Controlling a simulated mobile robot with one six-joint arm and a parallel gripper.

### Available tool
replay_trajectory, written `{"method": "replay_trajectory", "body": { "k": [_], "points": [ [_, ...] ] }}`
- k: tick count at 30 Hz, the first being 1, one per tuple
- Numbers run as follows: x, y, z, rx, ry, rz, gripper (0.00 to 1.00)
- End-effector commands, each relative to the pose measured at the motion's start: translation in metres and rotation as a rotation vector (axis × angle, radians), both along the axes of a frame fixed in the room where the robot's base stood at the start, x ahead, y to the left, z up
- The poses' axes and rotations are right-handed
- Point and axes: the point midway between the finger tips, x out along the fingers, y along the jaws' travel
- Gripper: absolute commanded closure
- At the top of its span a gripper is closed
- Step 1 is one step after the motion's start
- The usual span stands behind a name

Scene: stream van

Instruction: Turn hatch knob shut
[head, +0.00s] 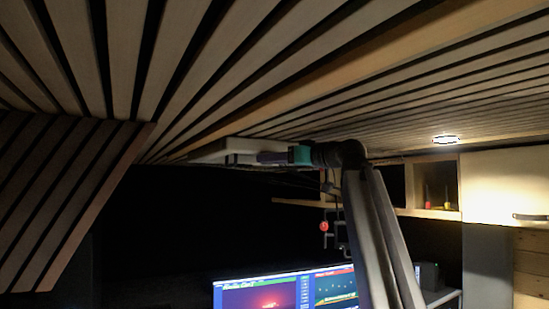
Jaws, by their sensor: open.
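A pale, flat hatch frame (225,147) sits at the slatted ceiling, left of my arm's end, and is seen nearly edge-on. I cannot make out the hatch knob; it is too small or hidden at this angle.
The wooden slat ceiling (300,60) is close above my arm. A lit screen (260,293) stands below. A slatted panel (60,190) slopes down at the left. The middle is dark.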

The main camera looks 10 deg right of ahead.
Motion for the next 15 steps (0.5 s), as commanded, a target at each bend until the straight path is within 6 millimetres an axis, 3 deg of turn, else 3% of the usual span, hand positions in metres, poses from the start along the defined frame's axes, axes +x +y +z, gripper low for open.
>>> {"method": "replay_trajectory", "body": {
  "k": [7, 15],
  "points": [
    [0.0002, -0.0001, -0.0003, 0.0, 0.0, 0.0, 0.51],
    [0.0, -0.0005, -0.0001, 0.0, 0.0, -0.001, 0.92]
  ]
}}
